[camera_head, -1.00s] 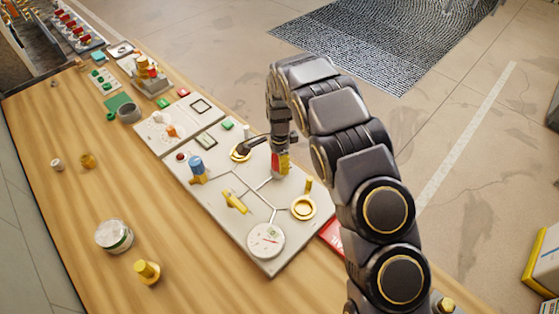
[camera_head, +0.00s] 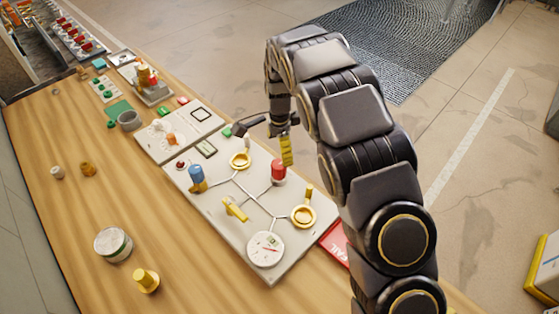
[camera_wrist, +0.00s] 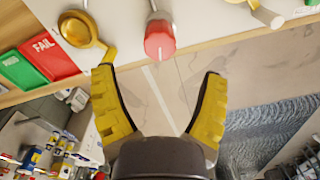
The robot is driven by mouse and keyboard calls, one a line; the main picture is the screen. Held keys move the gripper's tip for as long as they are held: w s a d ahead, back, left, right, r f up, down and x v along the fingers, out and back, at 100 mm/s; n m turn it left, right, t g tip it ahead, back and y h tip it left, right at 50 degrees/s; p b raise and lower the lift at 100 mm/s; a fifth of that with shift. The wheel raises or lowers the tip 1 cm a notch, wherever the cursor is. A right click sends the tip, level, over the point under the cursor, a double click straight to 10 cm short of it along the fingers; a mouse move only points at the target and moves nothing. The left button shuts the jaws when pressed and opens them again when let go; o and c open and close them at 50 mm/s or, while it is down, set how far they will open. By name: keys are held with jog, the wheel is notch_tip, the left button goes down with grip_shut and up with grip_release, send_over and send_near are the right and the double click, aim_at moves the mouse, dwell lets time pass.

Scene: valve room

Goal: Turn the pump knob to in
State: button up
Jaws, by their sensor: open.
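A white valve panel (camera_head: 215,215) lies on the wooden bench, with a blue knob (camera_head: 196,175), a red knob (camera_head: 278,172) and yellow handles (camera_head: 303,215). Behind it, a smaller white panel (camera_head: 200,121) carries an orange knob (camera_head: 170,140). I cannot tell which knob is the pump knob; labels are too small to read. My gripper (camera_head: 262,145) is open and empty above the panel's right side, near the red knob. In the wrist view, my spread yellow-padded fingers (camera_wrist: 158,73) are apart from the red knob (camera_wrist: 159,42), which appears beyond and between the tips.
A round gauge (camera_head: 266,249) sits at the panel's near corner. A red FAIL plate (camera_head: 335,243) lies right of it. A jar (camera_head: 113,244) and yellow weight (camera_head: 146,278) stand front left. A grey cup (camera_head: 129,120) stands farther back.

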aim_at(280, 164)
jog(key=shift+r, duration=1.7)
